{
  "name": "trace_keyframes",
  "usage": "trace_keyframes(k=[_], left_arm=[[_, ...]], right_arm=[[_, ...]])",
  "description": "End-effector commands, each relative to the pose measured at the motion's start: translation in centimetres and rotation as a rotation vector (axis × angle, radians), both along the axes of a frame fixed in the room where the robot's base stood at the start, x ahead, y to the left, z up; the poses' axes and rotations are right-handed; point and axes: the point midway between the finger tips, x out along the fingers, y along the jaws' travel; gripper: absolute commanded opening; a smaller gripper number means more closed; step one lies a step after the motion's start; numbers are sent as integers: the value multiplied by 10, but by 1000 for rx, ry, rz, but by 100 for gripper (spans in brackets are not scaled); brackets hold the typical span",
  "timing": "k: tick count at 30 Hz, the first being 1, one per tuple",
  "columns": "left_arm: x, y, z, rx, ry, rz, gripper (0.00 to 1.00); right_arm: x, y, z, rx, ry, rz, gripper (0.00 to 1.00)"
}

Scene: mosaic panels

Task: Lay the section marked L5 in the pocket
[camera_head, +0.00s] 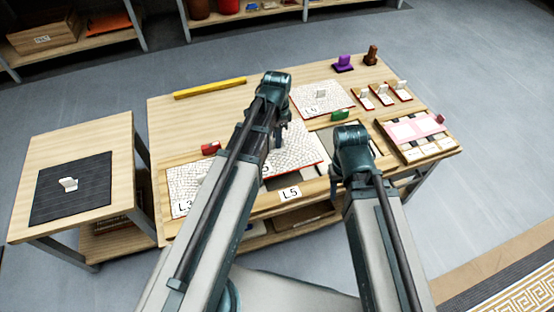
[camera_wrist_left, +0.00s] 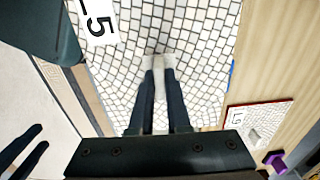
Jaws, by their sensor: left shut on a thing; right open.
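The section marked L5 (camera_head: 298,148) is a white mosaic panel, its tiles and its "5" label also showing in the left wrist view (camera_wrist_left: 190,35). My left gripper (camera_wrist_left: 158,68) is shut on the white handle in the panel's middle; it also shows in the head view (camera_head: 279,138). The panel is over the middle of the table, behind the L5 label (camera_head: 289,193) on the front rail. My right gripper (camera_wrist_left: 22,150) is open and empty, near the front rail.
The L3 mosaic panel (camera_head: 182,192) lies at left, another mosaic panel (camera_head: 308,96) at the back. A red block (camera_head: 211,148), green block (camera_head: 340,116) and yellow bar (camera_head: 210,88) lie nearby. A side table (camera_head: 98,136) with a black mat stands left.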

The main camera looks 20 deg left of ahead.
Motion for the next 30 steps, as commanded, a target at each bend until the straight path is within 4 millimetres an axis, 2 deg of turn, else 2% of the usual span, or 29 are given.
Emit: trace_keyframes(k=[1,8,17,27,30], left_arm=[[0,0,-13,0,0,0,0],[0,0,-46,0,0,0,0],[0,0,-51,0,0,0,0],[0,0,-86,0,0,0,0],[0,0,-89,0,0,0,0]], right_arm=[[0,0,-13,0,0,0,45],[0,0,-46,0,0,0,45],[0,0,-51,0,0,0,45],[0,-1,-86,-4,-1,1,45],[0,-1,-89,-5,-2,1,45]])
